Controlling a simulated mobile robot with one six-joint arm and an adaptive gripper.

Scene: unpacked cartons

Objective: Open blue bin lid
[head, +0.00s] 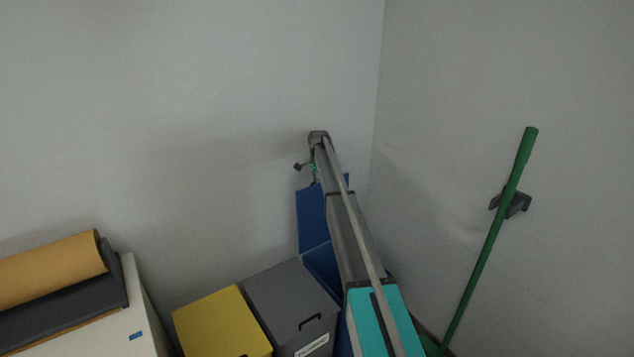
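The blue bin (322,268) stands in the corner, right of the grey bin, and my arm hides much of its right side. Its blue lid (311,216) stands raised, close to upright, along the back by the wall. The bin's opening shows partly below it. My gripper (306,172) is small and dark at the far end of my arm, at the top edge of the lid. I cannot tell whether it touches the lid or whether its fingers are open or shut.
A grey bin (285,297) and a yellow-lidded bin (220,322) stand left of the blue bin, lids down. A white cabinet (143,310) with brown and dark rolls is at far left. A green pole (492,235) leans by a wall holder (516,203) at right.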

